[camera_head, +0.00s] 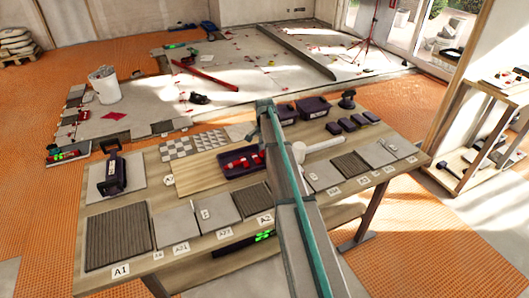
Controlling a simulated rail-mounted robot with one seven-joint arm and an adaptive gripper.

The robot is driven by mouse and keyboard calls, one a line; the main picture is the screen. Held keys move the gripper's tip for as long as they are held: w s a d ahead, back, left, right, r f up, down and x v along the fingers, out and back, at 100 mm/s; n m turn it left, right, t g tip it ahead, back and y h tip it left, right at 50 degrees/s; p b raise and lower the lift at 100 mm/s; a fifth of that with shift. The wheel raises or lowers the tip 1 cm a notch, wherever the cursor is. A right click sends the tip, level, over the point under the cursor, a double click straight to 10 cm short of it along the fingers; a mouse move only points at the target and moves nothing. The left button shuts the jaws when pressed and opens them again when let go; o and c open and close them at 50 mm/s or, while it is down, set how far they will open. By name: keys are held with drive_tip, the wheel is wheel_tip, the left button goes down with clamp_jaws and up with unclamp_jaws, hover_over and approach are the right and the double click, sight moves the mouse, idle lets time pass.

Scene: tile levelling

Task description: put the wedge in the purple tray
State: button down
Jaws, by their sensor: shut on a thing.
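A dark purple tray (228,170) stands on the wooden bench, left of my arm, with several small red pieces (245,161) in it that look like wedges. My arm reaches from the bottom edge up across the bench, and its far end is beside this tray. My gripper's fingers do not show; they seem hidden behind the arm. I cannot make out a wedge held by it. Two more dark purple containers stand at the bench's back: one (313,107) right of my arm and one (285,111) close beside it.
The bench (165,196) carries grey tiles and ribbed pads (118,236) with labels along its front. A dark tool (111,175) stands at the left. A white cylinder (323,144) lies right of my arm. Behind are a tiled floor, a white bucket (104,85) and a red bar (205,78).

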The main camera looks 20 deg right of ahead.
drive_tip(key=shift+f, duration=1)
drive_tip(key=shift+f, duration=0.1)
drive_tip(key=c, duration=1)
unclamp_jaws()
drive_tip(key=shift+c, duration=0.2)
wheel_tip(320, 180, up, 12)
drive_tip(key=b, duration=0.2)
